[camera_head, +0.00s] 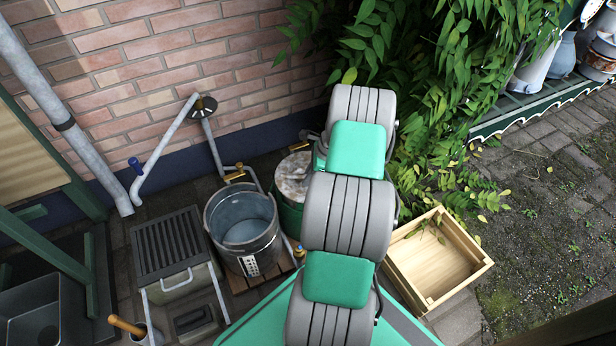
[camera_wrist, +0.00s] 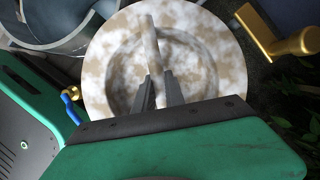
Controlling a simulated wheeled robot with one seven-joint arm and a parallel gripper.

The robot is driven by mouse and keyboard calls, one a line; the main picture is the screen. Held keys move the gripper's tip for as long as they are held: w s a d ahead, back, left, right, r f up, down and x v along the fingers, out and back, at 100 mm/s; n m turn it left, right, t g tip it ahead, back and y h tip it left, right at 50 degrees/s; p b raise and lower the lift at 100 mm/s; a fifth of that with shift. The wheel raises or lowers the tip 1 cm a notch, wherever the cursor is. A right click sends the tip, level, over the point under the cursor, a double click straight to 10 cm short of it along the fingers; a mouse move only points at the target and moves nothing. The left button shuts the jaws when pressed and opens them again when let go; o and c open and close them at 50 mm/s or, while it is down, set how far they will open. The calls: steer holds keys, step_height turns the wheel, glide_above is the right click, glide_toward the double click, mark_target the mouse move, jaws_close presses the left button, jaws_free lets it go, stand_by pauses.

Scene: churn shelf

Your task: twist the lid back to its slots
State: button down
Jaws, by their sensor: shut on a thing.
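The lid (camera_wrist: 112,60) is round, mottled white and tan, with a raised bar handle (camera_wrist: 150,42) across its recessed middle. It fills the middle of the wrist view. In the head view the lid (camera_head: 293,177) sits on top of a dark green churn (camera_head: 288,214), partly hidden by my arm. My gripper (camera_wrist: 156,92) is at the lid's handle, with its dark fingers closed on the bar. In the head view my gripper is hidden behind my arm. I cannot make out the slots or whether the lid lies in them.
A metal bucket (camera_head: 243,232) of water stands close on the left of the churn. A brass tap lever (camera_wrist: 285,35) is near the lid's right side in the wrist view. A brick wall (camera_head: 170,60) and leafy plants (camera_head: 440,90) are behind.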

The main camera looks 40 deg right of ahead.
steer(key=shift+r+m+t+h+p, duration=0.2)
steer(key=shift+m+h+p, duration=0.1)
steer(key=shift+m+p, duration=0.65)
steer(key=shift+r+m+t+h+p, duration=0.1)
steer(key=shift+m+t+h+p, duration=0.15)
steer(key=shift+m+p, duration=0.7)
steer(key=shift+f+m+h+p, duration=0.15)
steer(key=shift+m+h+p, duration=0.5)
steer(key=shift+m+p, duration=0.7)
steer(key=c, duration=1.3)
jaws_free()
